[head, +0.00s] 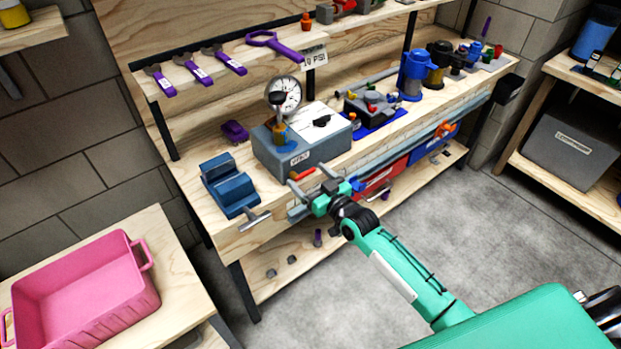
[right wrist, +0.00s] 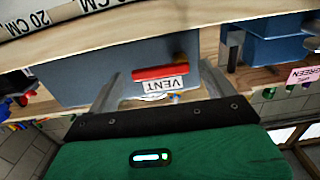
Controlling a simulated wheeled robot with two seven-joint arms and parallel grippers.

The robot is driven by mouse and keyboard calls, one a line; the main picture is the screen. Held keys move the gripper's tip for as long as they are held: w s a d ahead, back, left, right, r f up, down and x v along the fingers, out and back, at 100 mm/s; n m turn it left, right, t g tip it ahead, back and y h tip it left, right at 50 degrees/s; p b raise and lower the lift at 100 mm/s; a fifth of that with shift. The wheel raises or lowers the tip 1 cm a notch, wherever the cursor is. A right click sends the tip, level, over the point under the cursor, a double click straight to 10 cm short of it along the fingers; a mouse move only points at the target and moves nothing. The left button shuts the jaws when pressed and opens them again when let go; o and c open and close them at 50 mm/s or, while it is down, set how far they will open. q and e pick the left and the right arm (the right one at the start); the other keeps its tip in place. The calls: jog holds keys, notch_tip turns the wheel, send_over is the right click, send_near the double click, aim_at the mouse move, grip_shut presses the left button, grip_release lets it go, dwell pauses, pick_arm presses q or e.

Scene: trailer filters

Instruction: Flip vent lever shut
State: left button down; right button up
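The red vent lever (head: 302,174) sticks out low on the front of the grey-blue test box (head: 290,158) on the workbench. In the right wrist view the lever (right wrist: 160,72) lies nearly level, beside a white VENT label (right wrist: 164,86). My right gripper (head: 310,178) is open, with its fingers pointing at the box front. In the right wrist view its two fingers (right wrist: 160,88) stand wide apart, one on each side of the lever and label. Nothing is between them in their grip; whether a finger touches the box I cannot tell. My left gripper is out of view.
A pressure gauge (head: 284,96) stands on the box. A blue vise (head: 228,186) sits left of it on the bench, and a black-and-red fixture (head: 369,103) to the right. A pink bin (head: 85,290) stands on a side table. The floor (head: 450,215) before the bench is clear.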

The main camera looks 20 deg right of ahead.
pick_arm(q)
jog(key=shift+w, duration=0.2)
pick_arm(e)
jog(key=shift+s, duration=0.1)
jog(key=shift+s+d+f, duration=0.1)
jog(key=shift+s, duration=0.15)
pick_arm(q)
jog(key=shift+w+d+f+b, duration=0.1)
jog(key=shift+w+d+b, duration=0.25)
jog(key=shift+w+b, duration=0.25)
pick_arm(e)
jog(key=v, duration=1.3)
